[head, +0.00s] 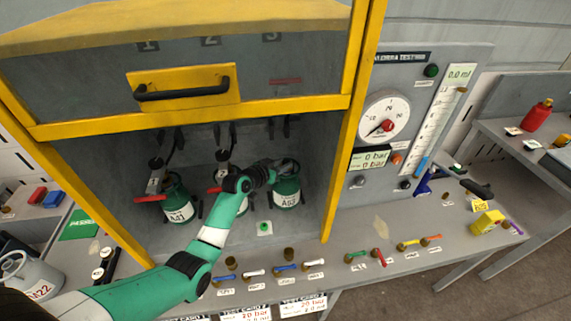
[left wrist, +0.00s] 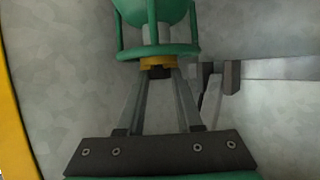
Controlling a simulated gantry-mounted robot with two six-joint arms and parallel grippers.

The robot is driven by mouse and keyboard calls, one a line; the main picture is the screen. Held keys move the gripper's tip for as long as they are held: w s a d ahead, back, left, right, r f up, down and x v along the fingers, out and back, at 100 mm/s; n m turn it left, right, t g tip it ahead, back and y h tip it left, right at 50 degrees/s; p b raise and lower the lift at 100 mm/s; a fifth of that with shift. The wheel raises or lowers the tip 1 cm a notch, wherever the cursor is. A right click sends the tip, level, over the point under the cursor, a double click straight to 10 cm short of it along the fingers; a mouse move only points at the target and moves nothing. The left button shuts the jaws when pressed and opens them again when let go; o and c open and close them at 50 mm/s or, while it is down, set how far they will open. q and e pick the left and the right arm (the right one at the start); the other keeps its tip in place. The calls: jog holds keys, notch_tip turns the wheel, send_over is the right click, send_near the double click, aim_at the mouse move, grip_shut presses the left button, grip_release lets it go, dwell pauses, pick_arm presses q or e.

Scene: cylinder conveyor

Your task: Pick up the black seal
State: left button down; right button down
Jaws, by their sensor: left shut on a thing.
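My left gripper (head: 276,167) reaches into the yellow-framed cabinet, at the top of the rightmost green cylinder (head: 287,190). In the left wrist view, the two fingers of the gripper (left wrist: 160,73) close in on a small dark piece, which looks like the black seal (left wrist: 159,72). It sits right against a brass-yellow ring (left wrist: 157,62) under the green collar of the cylinder (left wrist: 158,12). The seal is too small to make out in the head view, where the gripper covers that spot. My right gripper is not in view.
Two more green cylinders stand left in the cabinet, one marked A41 (head: 178,207). The raised door (head: 185,85) hangs above. A yellow post (head: 352,120) bounds the right side. Colored tools and brass fittings (head: 289,254) line the bench front. A gauge panel (head: 405,120) stands right.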

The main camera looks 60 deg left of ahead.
pick_arm(q)
jog(key=s+d+r+p, duration=0.2)
jog(key=d+r+p, duration=0.4)
jog(key=r, duration=0.5)
jog(key=s+d+r+p, duration=0.2)
jog(key=d+p, duration=0.3)
jog(key=d, duration=0.2)
jog(key=shift+d+p, duration=0.2)
jog(key=shift+p, duration=0.1)
